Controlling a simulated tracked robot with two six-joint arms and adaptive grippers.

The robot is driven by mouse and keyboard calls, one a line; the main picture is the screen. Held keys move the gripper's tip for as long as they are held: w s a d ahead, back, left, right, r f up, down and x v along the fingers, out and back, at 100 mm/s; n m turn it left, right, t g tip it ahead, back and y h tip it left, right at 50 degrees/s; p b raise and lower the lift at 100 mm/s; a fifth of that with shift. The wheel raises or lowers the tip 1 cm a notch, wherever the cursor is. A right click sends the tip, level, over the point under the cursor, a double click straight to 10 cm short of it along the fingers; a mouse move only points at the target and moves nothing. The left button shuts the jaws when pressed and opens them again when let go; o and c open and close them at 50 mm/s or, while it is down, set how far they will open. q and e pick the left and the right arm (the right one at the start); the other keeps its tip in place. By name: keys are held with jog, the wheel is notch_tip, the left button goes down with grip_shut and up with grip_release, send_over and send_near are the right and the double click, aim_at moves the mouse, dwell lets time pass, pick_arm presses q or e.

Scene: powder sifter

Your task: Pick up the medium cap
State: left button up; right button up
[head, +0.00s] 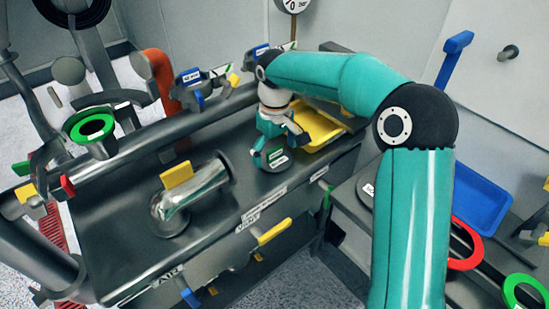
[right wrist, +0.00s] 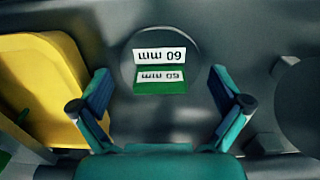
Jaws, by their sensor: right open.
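A dark round cap (head: 277,163) with a green and white label lies on the dark bench top. In the right wrist view the cap (right wrist: 160,55) lies flat, and its raised tag reads 60 mm, upside down. No other marking shows whether this is the medium size. My right gripper (head: 281,144) points down over the cap. In the right wrist view the gripper (right wrist: 160,85) is open, with one finger at each side of the cap and nothing held. Contact with the cap cannot be told. My left gripper is not in view.
A yellow tray (head: 318,128) stands close beside the right gripper and also fills the left of the right wrist view (right wrist: 40,85). A shiny metal elbow pipe (head: 195,193) lies on the bench. A blue tray (head: 480,198) and red ring (head: 466,245) are at the right.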

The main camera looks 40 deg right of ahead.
jog(key=shift+f, duration=0.25)
jog(key=shift+s+f, duration=0.1)
jog(key=shift+s, duration=0.05)
jog(key=c, duration=1.7)
jog(key=shift+a, duration=0.1)
jog(key=shift+c, duration=0.2)
